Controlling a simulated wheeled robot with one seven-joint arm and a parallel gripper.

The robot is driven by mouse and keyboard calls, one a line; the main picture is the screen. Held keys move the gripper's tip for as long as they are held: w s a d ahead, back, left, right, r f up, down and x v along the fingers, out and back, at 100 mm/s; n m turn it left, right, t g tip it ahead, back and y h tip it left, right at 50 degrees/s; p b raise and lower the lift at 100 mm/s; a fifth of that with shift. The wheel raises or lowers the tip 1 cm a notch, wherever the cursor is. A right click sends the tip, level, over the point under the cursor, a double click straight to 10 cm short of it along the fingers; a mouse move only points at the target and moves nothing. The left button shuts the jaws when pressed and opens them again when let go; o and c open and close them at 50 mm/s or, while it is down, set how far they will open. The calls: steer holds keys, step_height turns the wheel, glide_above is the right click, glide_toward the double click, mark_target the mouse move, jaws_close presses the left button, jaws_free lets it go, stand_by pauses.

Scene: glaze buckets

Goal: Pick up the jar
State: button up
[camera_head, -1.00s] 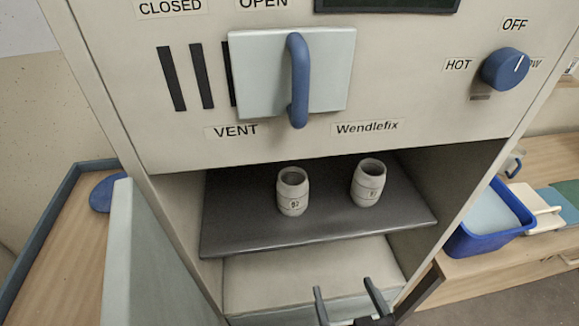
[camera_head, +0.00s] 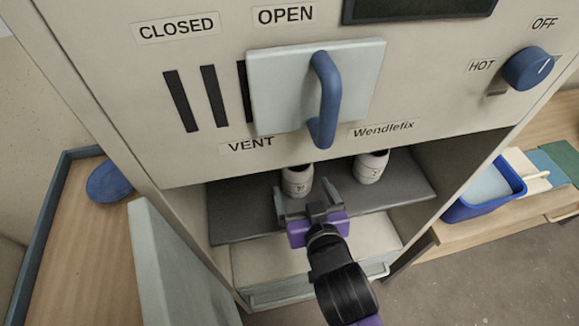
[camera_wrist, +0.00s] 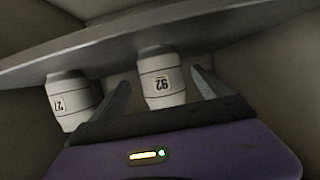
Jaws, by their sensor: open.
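Two pale, barrel-shaped jars with dark open tops stand on a dark shelf (camera_head: 232,208) inside the cabinet. The left jar (camera_head: 297,180) is labelled 92, and the right jar (camera_head: 371,166) stands beside it with clear space between. My gripper (camera_head: 306,190) is open in front of the left jar and hides its lower part. The wrist view is upside down. There the 92 jar (camera_wrist: 161,72) shows between the two fingers (camera_wrist: 160,80), with visible gaps on both sides. The other jar (camera_wrist: 66,100) is outside the fingers, partly behind one of them.
The cabinet front with a blue vent handle (camera_head: 326,100) overhangs the shelf opening. An open door panel (camera_head: 165,270) stands at the left. A lower pale drawer or ledge (camera_head: 255,265) lies below the shelf. A blue tub (camera_head: 485,190) sits on the bench at the right.

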steer(key=shift+x, duration=0.75)
steer(key=p+x, duration=0.1)
steer(key=x, duration=0.5)
steer(key=shift+w+a, duration=0.2)
steer(key=shift+w, duration=0.15)
steer(key=c, duration=1.8)
steer(key=shift+r, duration=0.1)
